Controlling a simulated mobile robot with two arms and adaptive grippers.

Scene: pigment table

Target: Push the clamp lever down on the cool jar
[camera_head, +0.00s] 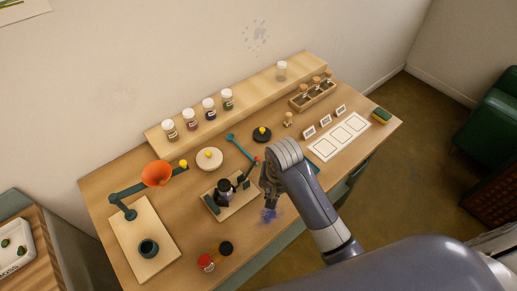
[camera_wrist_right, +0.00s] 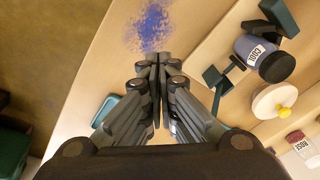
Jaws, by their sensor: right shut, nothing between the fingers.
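The cool jar (camera_wrist_right: 243,45), with a label, blue contents and a black lid, is on a pale wooden clamp board. It also shows in the head view (camera_head: 224,188), between dark clamp parts on the board (camera_head: 237,208). A dark lever with a red tip (camera_head: 256,159) rises from the clamp's right side, slanting up toward the back. My right gripper (camera_wrist_right: 157,58) is shut and empty. In the head view it (camera_head: 268,203) hangs to the right of the clamp board, apart from the jar. The lever's red tip cannot be made out in the wrist view. My left gripper is not in view.
Blue powder (camera_head: 267,216) lies on the table beneath my right gripper. An orange funnel (camera_head: 157,173) on a teal arm stands left of the clamp. A pale disc with a yellow knob (camera_head: 209,159) lies behind the clamp.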

